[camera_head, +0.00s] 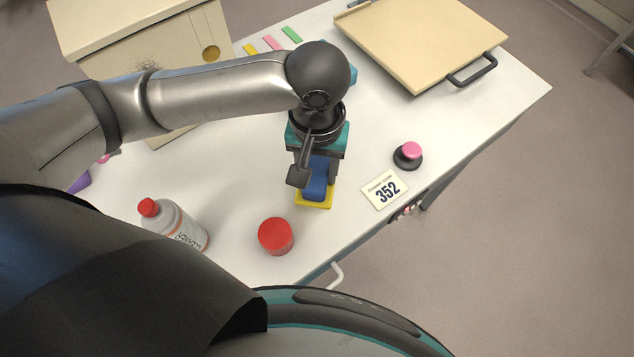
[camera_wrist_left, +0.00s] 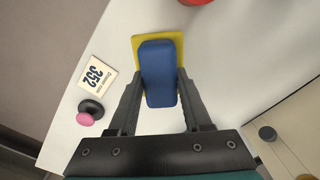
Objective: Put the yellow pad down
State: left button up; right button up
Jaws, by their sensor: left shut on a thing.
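The yellow pad (camera_head: 314,203) is a flat yellow base with a blue block on top, over the white table near its front edge. It also shows in the left wrist view (camera_wrist_left: 158,37), where the blue block (camera_wrist_left: 159,75) covers most of it. My left gripper (camera_head: 315,175) points down and is shut on the blue block, one finger on each side, as the left wrist view (camera_wrist_left: 160,88) shows. I cannot tell whether the yellow base touches the table. My right gripper is not in view.
A card marked 352 (camera_head: 385,190) and a pink-topped button (camera_head: 409,154) lie right. A beige board (camera_head: 420,40) and box (camera_head: 140,35) are behind.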

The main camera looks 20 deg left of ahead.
aim_at(317, 169)
pick_arm(q)
notch_tip(317, 169, down, 5)
jog(key=shift+f+b, duration=0.1)
jog(key=shift+b, duration=0.55)
jog(key=o, duration=1.2)
notch_tip(317, 169, up, 12)
jog(key=p, duration=0.3)
jog(key=shift+p, duration=0.35)
